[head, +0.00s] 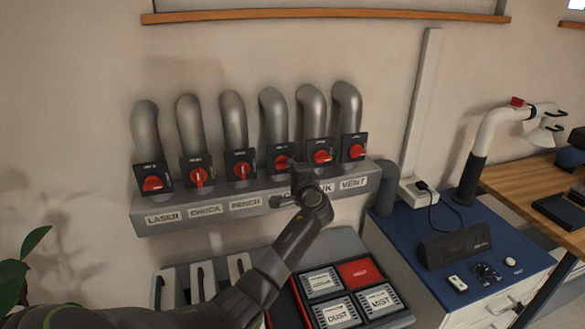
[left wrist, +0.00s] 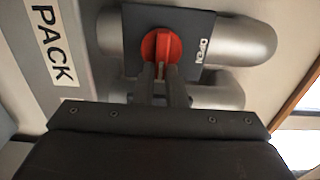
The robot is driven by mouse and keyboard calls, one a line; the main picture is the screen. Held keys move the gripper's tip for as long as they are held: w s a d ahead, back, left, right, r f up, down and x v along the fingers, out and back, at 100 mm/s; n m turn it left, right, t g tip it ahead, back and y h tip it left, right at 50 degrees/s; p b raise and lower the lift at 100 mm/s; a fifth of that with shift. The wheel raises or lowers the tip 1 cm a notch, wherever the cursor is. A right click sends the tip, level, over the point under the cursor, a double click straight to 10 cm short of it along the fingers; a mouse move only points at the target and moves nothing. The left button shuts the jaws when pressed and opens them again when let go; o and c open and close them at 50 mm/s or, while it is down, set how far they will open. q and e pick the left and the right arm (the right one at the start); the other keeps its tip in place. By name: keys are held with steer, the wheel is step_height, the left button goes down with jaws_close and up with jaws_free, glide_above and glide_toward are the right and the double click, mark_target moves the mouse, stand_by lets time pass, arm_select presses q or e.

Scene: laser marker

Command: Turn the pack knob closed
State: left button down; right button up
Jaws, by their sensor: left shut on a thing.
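The pack knob is a red round knob (head: 282,162) on a dark plate (head: 271,153), on the fourth pipe from the left. The left wrist view shows the red knob (left wrist: 161,50) up close, on its dark plate (left wrist: 196,25) marked OPEN, beside a PACK label (left wrist: 52,45). My left gripper (head: 299,168) is in front of this knob and hides part of it and most of the label in the head view. Its two fingers (left wrist: 162,72) are shut on the knob's raised grip, which runs up and down in the wrist view. My right gripper is not in view.
Similar red knobs sit close on both sides, including the bench knob (head: 241,170) and the ink knob (head: 321,157). A grey ledge (head: 180,226) with labels runs below. A tray of labelled blocks (head: 305,307) and a blue-topped cabinet (head: 405,232) stand lower down.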

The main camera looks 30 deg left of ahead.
arm_select(q)
steer(key=shift+f, duration=0.1)
stand_by(0.3)
steer(key=c, duration=1.5)
jaws_free()
steer(key=shift+b+v, duration=2.5)
steer(key=shift+v, duration=6.25)
